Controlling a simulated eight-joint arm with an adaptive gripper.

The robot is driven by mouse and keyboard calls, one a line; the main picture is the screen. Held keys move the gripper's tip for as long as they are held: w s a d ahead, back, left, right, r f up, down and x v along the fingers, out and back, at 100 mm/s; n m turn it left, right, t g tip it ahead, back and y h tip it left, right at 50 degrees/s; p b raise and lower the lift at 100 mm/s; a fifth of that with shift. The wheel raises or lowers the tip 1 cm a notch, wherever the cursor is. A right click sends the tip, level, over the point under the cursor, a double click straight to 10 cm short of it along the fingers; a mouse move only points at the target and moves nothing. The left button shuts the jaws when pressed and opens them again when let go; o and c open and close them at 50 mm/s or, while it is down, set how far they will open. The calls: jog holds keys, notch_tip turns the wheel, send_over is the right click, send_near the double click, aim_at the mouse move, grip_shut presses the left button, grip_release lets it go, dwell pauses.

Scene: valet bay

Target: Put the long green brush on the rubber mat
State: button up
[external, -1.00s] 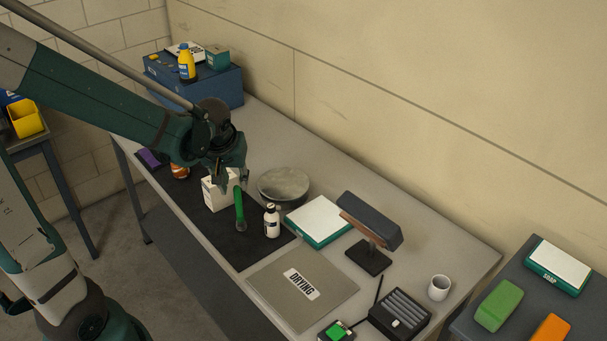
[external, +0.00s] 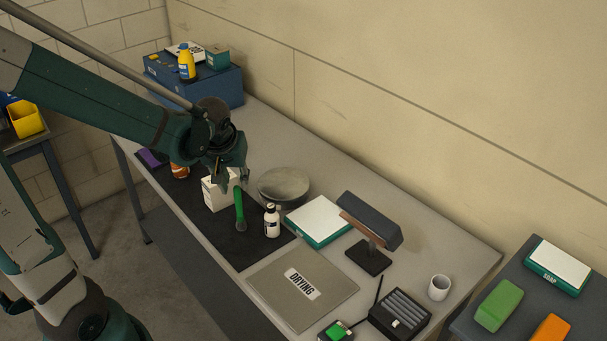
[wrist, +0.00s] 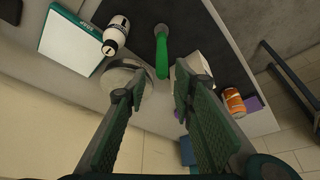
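The long green brush (external: 239,206) is on the black mat (external: 238,252), its green handle toward my gripper and its dark head toward the front. It also shows in the wrist view (wrist: 162,58), beyond the fingertips. My gripper (external: 232,178) is above the far part of the black mat, near the handle end. In the wrist view my gripper (wrist: 158,92) has its two fingers wide apart with nothing between them. A grey mat labelled DRYING (external: 322,279) lies bare to the right of the black mat. I cannot tell which mat is rubber.
A white carton (external: 217,194) stands close beside the brush and gripper. A white bottle (external: 272,221) stands right of the brush, with a round grey dish (external: 284,185) behind. A white-topped green box (external: 318,220) and a lamp (external: 370,225) stand farther right.

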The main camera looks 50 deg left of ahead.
jog(key=s+d+r+m+t+h, duration=0.1)
jog(key=s+d+r+m, duration=0.2)
jog(key=d, duration=0.3)
jog(key=s+d+r+m+t+h, duration=0.1)
jog(key=s+d+r+m, duration=0.2)
jog(key=d+r, duration=0.2)
jog(key=s+d+r+m+t+h, duration=0.1)
jog(key=s+d+r+m+t, duration=0.1)
jog(key=d+r, duration=0.3)
jog(key=s+d, duration=0.1)
jog(key=d, duration=0.3)
jog(key=shift+s+d+m, duration=0.2)
jog(key=shift+s+m, duration=0.2)
